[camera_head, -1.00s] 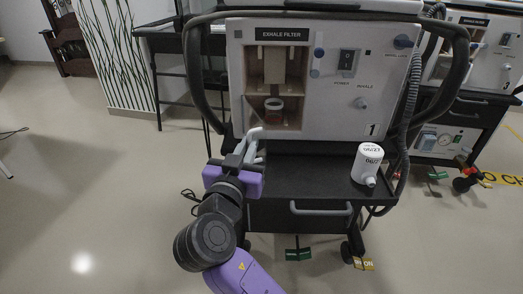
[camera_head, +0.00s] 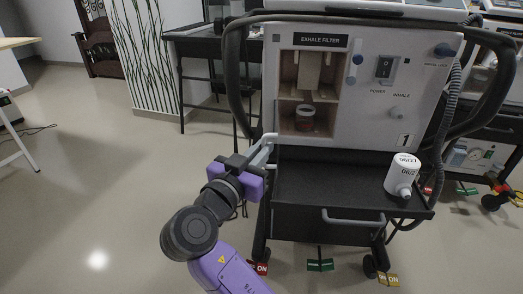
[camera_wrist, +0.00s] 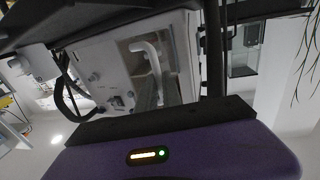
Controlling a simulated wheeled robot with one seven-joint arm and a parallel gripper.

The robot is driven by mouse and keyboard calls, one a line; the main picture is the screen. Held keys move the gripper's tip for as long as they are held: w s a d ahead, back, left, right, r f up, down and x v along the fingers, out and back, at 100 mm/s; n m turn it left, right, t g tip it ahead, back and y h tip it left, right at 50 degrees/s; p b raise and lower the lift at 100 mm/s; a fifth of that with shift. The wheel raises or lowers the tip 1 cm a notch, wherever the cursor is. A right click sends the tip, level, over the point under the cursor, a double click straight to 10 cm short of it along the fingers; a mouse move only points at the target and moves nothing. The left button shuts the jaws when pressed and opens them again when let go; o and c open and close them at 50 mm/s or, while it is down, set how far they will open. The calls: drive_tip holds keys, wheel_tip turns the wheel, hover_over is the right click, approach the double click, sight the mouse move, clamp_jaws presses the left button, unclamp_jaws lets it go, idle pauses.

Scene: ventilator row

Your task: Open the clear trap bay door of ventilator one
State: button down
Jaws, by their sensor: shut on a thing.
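Ventilator one (camera_head: 375,125) is the white unit marked 1, with an "EXHALE FILTER" label above its open-looking trap bay (camera_head: 291,90). My gripper (camera_head: 265,150) is at the bay's lower left corner, shut on a light grey part that appears to be the door handle. The clear door pane is hard to make out in the head view, so its angle is uncertain. The wrist view shows a pale curved handle (camera_wrist: 150,62) in front of a greyish pane.
A white canister (camera_head: 402,174) stands on the black cart shelf (camera_head: 325,185) at right. Thick dark hoses (camera_head: 232,80) loop beside the unit. A drawer handle (camera_head: 352,219) juts out below. Open floor lies to the left.

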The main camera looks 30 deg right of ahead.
drive_tip(key=c, duration=1.5)
unclamp_jaws()
drive_tip(key=shift+p+v, duration=1.2)
drive_tip(key=shift+v, duration=2.65)
